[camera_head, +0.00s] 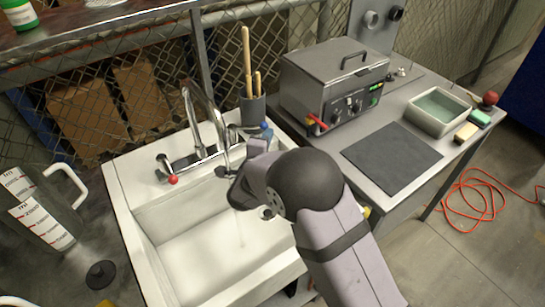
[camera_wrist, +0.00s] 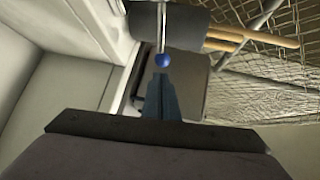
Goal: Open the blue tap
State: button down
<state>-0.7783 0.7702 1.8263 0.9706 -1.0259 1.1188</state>
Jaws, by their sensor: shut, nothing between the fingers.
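The blue tap's round knob (camera_wrist: 162,60) sits at the end of a thin metal rod in the wrist view, just beyond my fingertips. My gripper (camera_wrist: 158,79) is shut and empty, its narrow fingers pointing at the knob; I cannot tell whether they touch it. In the head view, the blue knob (camera_head: 264,126) shows at the right end of the chrome tap, just past my wrist, which hides part of the tap's right side. The chrome spout (camera_head: 190,110) arches over the sink. The red tap knob (camera_head: 173,180) is on the left side.
The white sink (camera_head: 120,200) lies below my arm. A grey cup (camera_head: 252,110) with wooden sticks stands behind the blue knob. A metal tank (camera_head: 330,80) and a dark mat (camera_head: 391,157) are on the right table. A measuring jug (camera_head: 40,205) stands left of the sink.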

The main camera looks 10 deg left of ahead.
jog(key=s+d+r+b, duration=0.1)
jog(key=s+d, duration=0.1)
jog(key=s, duration=0.3)
jog(key=s+d+r+b, duration=0.1)
jog(key=s+d, duration=0.1)
jog(key=s, duration=0.4)
jog(key=shift+s+d+r+b, duration=0.2)
jog(key=shift+d+r+b, duration=0.05)
jog(key=shift+d+b, duration=0.15)
jog(key=s+d+f+n+g+y+p, duration=0.3)
jog(key=s+d+f+n+g+p, duration=0.1)
jog(key=d+n+g, duration=0.6)
jog(key=s+d+n+g+h+p, duration=0.2)
jog(key=s+d+n+g, duration=0.3)
jog(key=s+d, duration=0.9)
jog(key=s+n, duration=0.3)
jog(key=shift+f+g+h, duration=0.25)
jog(key=shift+g+h, duration=0.15)
